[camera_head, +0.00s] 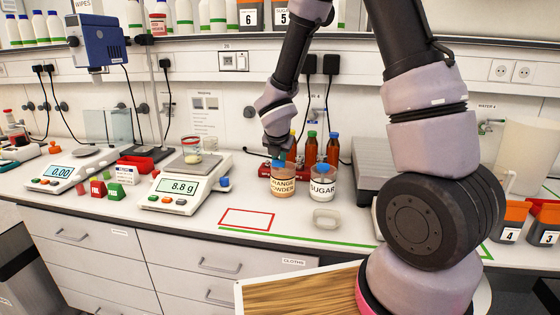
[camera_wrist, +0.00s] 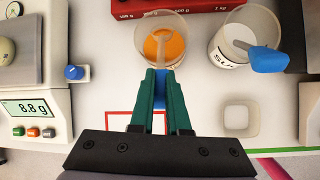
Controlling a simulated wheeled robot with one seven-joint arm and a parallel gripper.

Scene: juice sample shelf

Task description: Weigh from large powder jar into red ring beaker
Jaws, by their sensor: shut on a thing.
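The orange powder jar (camera_head: 283,186) stands on the bench with a label and orange powder inside; the wrist view shows its open mouth (camera_wrist: 148,27). My gripper (camera_head: 281,153) is over this jar. Its green fingers (camera_wrist: 158,75) are shut on the blue handle of a scoop, mostly hidden between them. The scoop's pale stem (camera_wrist: 161,47) reaches over the powder; I cannot tell how much powder it carries. The red ring beaker (camera_head: 191,146) stands on the balance (camera_head: 184,188), which reads 8.8 g, with some pale contents low in the beaker.
A sugar jar (camera_head: 322,188) with its own blue-handled scoop (camera_wrist: 262,58) stands just right. Brown bottles (camera_head: 311,150) and a red weight box (camera_wrist: 196,8) are behind. A small clear dish (camera_head: 326,219) and a red-outlined rectangle (camera_head: 246,219) lie in front. A second balance (camera_head: 64,176) reads 0.00.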

